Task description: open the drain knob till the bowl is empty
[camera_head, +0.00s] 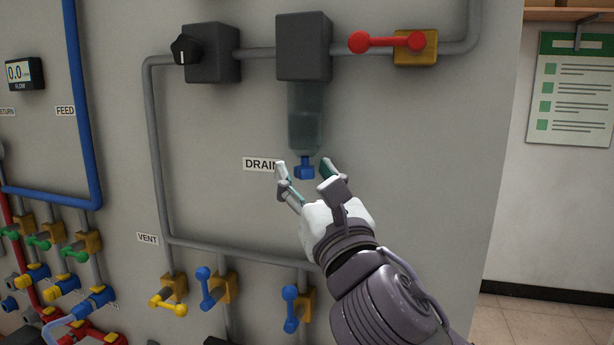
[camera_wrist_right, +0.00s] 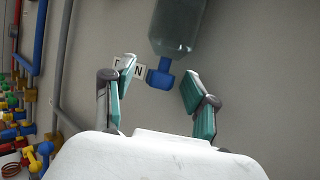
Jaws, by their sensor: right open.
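The blue drain knob (camera_head: 304,168) sits at the bottom of a clear bowl (camera_head: 306,117) under a dark grey box. The bowl looks greenish-grey; I cannot tell for sure how much liquid it holds. A DRAIN label (camera_head: 260,164) is left of the knob. My right gripper (camera_head: 304,172) is open, its fingertips just below and around the knob in the head view, apart from it. In the right wrist view the knob (camera_wrist_right: 160,78) shows between and beyond the two open fingers (camera_wrist_right: 153,90), nearer the left one. My left gripper is not in view.
A red lever (camera_head: 388,41) on a yellow valve is at upper right, and a black dial (camera_head: 184,50) at upper left. A grey pipe (camera_head: 153,150) runs down the left. Blue-handled valves (camera_head: 291,305) are below. The panel right of the bowl is bare.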

